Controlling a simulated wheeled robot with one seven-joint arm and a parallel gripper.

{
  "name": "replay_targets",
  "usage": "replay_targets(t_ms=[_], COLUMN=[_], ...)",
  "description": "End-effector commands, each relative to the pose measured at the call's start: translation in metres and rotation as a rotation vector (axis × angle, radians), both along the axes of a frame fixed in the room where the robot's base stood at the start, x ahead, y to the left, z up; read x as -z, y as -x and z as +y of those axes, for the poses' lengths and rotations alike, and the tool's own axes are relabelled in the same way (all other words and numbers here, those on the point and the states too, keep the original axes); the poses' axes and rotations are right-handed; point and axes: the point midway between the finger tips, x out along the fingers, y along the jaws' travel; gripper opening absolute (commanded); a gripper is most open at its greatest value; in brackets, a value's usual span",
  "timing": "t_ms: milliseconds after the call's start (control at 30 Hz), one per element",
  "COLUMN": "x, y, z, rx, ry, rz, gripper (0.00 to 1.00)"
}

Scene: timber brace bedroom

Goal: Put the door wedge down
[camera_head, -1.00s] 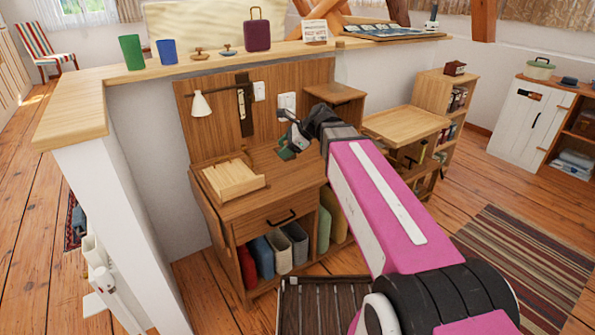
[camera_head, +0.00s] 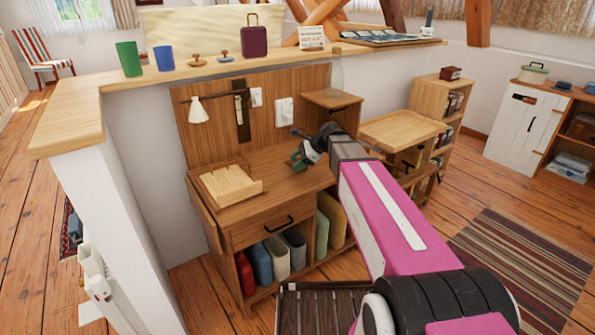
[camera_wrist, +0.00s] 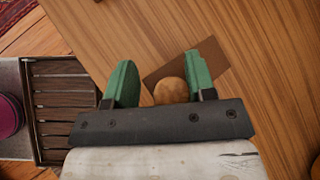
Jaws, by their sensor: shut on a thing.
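The door wedge appears in the wrist view as a flat brown piece (camera_wrist: 160,78) with a rounded tan part (camera_wrist: 171,91) between the fingers. My gripper (camera_wrist: 163,82) has green fingers and is shut on it. In the head view my gripper (camera_head: 303,153) is over the right part of the wooden desk (camera_head: 270,196). The wedge is too small to make out there. The wrist view shows the wood-grained surface close behind the wedge; I cannot tell whether they touch.
A light wooden tray (camera_head: 226,195) sits on the desk's left part. A back panel with a white lamp (camera_head: 197,110) rises behind. A small raised cabinet (camera_head: 333,101) stands at the desk's right rear. The desktop's middle is bare.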

Motion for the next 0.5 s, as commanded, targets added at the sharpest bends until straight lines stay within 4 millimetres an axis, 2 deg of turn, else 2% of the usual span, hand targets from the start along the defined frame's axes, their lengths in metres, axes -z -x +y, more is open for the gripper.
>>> replay_targets(t_ms=[300, 500], x=[0.035, 0.038], y=[0.000, 0.000], z=[0.000, 0.000], rx=[0.001, 0.001], ry=[0.000, 0.000], rz=[0.002, -0.001], gripper=[0.10, 0.10])
